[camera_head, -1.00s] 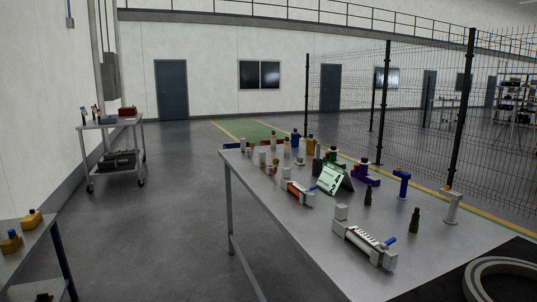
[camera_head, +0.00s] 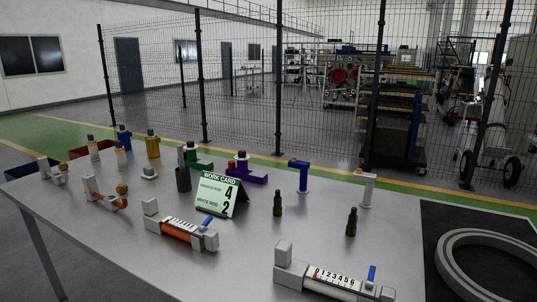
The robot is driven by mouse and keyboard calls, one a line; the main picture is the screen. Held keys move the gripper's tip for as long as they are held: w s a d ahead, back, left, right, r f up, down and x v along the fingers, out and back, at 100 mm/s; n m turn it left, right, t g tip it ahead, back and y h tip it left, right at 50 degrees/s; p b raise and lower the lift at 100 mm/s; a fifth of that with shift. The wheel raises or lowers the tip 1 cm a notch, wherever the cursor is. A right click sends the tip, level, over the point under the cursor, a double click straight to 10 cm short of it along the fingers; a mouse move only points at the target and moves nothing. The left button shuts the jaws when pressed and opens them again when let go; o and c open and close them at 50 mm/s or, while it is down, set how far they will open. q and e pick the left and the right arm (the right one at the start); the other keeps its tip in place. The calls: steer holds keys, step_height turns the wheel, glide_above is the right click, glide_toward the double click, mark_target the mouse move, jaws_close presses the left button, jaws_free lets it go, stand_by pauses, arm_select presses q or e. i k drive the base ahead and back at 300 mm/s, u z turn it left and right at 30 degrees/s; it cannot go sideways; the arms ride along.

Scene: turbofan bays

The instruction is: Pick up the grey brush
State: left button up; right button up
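I cannot tell for sure which thing is the grey brush. A dark grey upright piece (camera_head: 183,178) with a narrower top stands left of the work card (camera_head: 220,195). A light grey upright tool (camera_head: 367,188) with a short sideways head stands at the table's right back, and a blue tool (camera_head: 302,176) of similar shape stands left of it. Neither of my grippers shows in the view.
The grey table (camera_head: 110,235) also holds an orange-and-grey gauge (camera_head: 181,233), a numbered gauge (camera_head: 333,278), two dark green bottles (camera_head: 278,204) (camera_head: 351,223) and a purple piece (camera_head: 246,170). A grey ring (camera_head: 450,262) lies on a black mat at right. A mesh fence (camera_head: 240,90) stands behind.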

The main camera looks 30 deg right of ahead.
mark_target(180, 152)
steer(key=z, duration=0.2)
steer(key=i, duration=0.3)
steer(key=z, duration=4)
steer(key=k, duration=2.55)
steer(key=u, duration=0.8)
